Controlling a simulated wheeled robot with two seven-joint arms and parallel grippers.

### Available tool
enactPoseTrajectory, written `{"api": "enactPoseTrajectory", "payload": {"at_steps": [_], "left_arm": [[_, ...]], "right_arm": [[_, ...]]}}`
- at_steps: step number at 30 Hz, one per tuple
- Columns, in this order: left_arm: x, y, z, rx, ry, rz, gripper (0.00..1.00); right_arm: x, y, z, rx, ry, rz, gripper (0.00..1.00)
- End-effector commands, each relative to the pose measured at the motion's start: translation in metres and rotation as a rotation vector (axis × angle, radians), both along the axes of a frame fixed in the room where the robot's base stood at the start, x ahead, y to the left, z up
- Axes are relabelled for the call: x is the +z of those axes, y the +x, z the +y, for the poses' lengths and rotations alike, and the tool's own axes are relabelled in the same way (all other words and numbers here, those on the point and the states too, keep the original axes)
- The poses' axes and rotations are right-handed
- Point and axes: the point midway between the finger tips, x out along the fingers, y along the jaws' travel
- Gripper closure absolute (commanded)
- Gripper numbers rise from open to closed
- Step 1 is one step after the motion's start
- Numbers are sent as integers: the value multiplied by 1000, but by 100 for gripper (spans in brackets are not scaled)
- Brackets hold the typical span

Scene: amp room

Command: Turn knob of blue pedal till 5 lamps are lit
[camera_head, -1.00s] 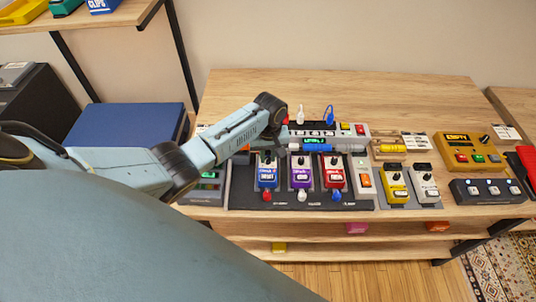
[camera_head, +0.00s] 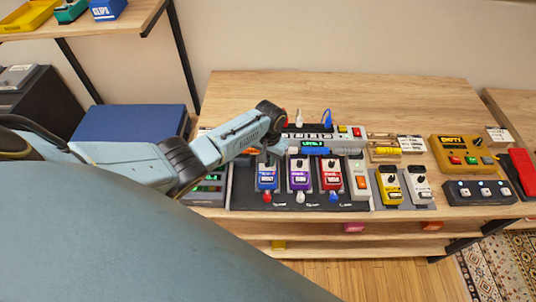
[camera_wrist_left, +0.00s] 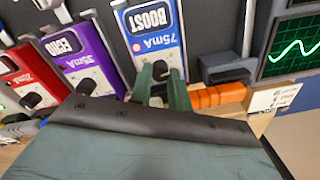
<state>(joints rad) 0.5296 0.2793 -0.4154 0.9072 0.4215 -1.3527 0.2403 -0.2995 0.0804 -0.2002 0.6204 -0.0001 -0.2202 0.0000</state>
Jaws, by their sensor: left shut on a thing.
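The blue pedal (camera_head: 266,178) stands at the left end of the black pedalboard; in the left wrist view it shows upside down as a blue and white box (camera_wrist_left: 150,28) marked "BOOST" and "75mA". My left gripper (camera_wrist_left: 162,88) has its two green fingers at the pedal's knob end, shut on its dark knob (camera_wrist_left: 160,75), which the fingers partly cover. I cannot make out lit lamps on the blue pedal. My right gripper is not in view.
A purple pedal (camera_head: 299,175) and a red pedal (camera_head: 331,176) stand close beside the blue one. An orange-handled tool (camera_wrist_left: 215,96) lies near my fingers. A green-screen device (camera_wrist_left: 292,42) is close on the other side. The table's back (camera_head: 350,95) is clear.

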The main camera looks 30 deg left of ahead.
Motion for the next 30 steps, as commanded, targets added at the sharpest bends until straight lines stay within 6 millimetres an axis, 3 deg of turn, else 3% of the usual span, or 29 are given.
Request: {"api": "enactPoseTrajectory", "payload": {"at_steps": [15, 30], "left_arm": [[0, 0, -1, -340, 0, 0, 100], [0, 0, -1, -403, 0, 0, 100]], "right_arm": [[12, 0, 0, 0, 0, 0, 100], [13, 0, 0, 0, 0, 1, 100]]}}
